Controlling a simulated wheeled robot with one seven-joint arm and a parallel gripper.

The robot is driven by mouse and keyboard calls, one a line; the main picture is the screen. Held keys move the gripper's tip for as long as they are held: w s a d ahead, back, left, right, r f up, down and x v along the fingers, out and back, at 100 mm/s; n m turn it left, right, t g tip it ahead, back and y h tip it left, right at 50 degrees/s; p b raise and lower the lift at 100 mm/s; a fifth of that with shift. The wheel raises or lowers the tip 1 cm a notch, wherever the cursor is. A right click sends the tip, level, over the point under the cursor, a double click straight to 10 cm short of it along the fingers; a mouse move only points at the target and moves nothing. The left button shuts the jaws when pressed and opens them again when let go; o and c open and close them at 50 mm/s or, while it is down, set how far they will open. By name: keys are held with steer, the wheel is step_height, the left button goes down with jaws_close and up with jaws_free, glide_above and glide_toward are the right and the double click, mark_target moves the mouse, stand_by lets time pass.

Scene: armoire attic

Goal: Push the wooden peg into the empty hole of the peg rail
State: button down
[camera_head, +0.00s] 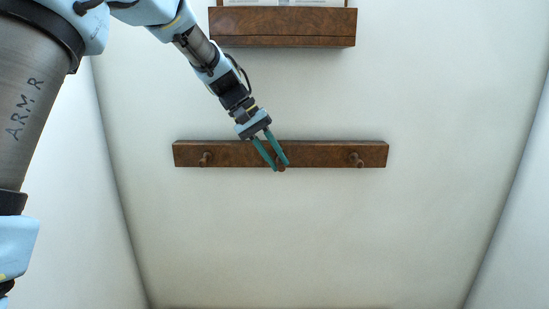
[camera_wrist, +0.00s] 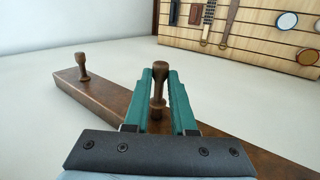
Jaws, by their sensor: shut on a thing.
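The brown wooden peg rail (camera_head: 330,154) is fixed level on the pale wall, and it also shows in the wrist view (camera_wrist: 110,101). One peg (camera_head: 205,159) stands out near its left end and another peg (camera_head: 356,159) near its right end. My gripper (camera_head: 280,164) is at the middle of the rail, its green fingers shut on the wooden peg (camera_wrist: 158,88). In the wrist view the peg stands upright between the fingers, its foot at the rail. The hole is hidden, so I cannot tell how deep the peg sits.
A brown wooden box or shelf (camera_head: 283,28) is on the wall above the rail. In the wrist view a slatted wooden board (camera_wrist: 250,35) with hung tools and round items is in the background. The wall below the rail is clear.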

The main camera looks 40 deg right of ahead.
mark_target(226, 149)
steer(key=shift+w+d+p, duration=0.75)
steer(key=shift+w+p, duration=0.05)
steer(key=shift+w, duration=0.15)
steer(key=c, duration=0.7)
jaws_free()
steer(key=shift+o, duration=0.2)
steer(key=shift+w+a+r+b, duration=0.15)
steer(key=shift+w+r+b, duration=0.1)
steer(key=shift+b, duration=0.3)
steer(key=w+a+b, duration=0.4)
steer(key=w+a, duration=0.3)
steer(key=shift+w+a+r, duration=0.15)
steer(key=shift+w+a, duration=0.1)
steer(key=shift+a, duration=0.15)
steer(key=shift+w+a+r+b, duration=0.15)
steer(key=shift+w+a+b, duration=0.15)
steer(key=shift+w+a, duration=0.25)
steer(key=shift+s, duration=0.1)
